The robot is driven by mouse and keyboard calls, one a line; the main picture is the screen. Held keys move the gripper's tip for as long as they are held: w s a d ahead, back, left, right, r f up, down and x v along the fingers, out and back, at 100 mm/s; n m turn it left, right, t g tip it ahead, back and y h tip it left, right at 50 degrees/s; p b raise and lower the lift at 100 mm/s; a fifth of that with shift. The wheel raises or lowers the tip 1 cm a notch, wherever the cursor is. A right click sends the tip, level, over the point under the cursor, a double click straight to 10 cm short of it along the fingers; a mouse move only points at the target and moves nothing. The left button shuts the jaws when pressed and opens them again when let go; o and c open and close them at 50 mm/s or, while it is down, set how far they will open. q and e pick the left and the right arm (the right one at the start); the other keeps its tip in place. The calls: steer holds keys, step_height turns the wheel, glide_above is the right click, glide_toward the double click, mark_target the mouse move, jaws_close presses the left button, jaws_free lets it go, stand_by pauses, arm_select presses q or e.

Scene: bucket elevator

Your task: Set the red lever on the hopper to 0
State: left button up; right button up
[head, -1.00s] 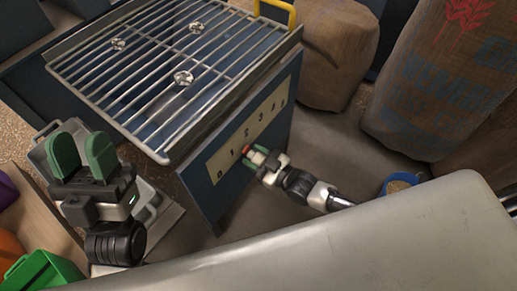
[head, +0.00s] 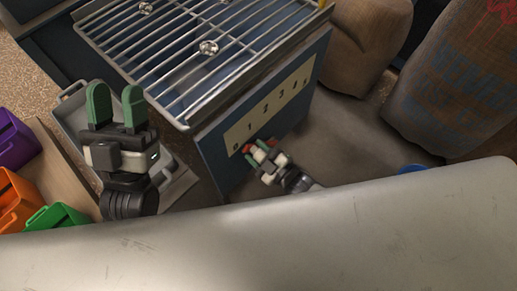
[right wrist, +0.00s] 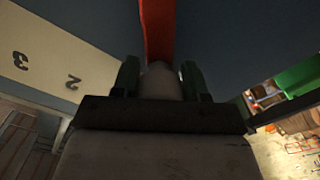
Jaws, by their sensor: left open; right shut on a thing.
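The blue hopper (head: 212,160) has a pale number scale (head: 268,104) on its side, with 0 at the lower left end. The red lever (head: 273,142) is partly hidden by my right gripper (head: 255,153), just below the low end of the scale, near 0 and 1. The right wrist view shows the red lever arm (right wrist: 157,28) running up from a pale knob (right wrist: 160,80) between my right fingers, which are shut on it. Its exact number is hard to read. My left gripper (head: 117,108) is open and empty, left of the hopper.
A metal grate (head: 180,55) covers the hopper top. A grey tray (head: 72,105) lies behind my left gripper; purple (head: 15,140), orange (head: 15,200) and green bins (head: 55,215) are at left. Sacks (head: 450,90) stand at right, with a blue bucket (head: 410,169) near them.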

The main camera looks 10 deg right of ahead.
steer(key=shift+s+a+f, duration=0.1)
steer(key=shift+s+f, duration=0.05)
steer(key=shift+s, duration=0.05)
steer(key=o, duration=1.3)
steer(key=shift+w, duration=0.1)
arm_select(q)
steer(key=w+f+g+y+p, duration=0.2)
steer(key=w+f+g, duration=0.2)
steer(key=f+g, duration=0.2)
steer(key=shift+f+g+y+p, duration=0.2)
steer(key=shift+g+y+p, duration=0.1)
steer(key=shift+g+p, duration=0.1)
arm_select(e)
steer(key=v, duration=1)
steer(key=shift+s+d, duration=0.25)
steer(key=shift+s, duration=0.1)
arm_select(q)
steer(key=shift+a, duration=0.1)
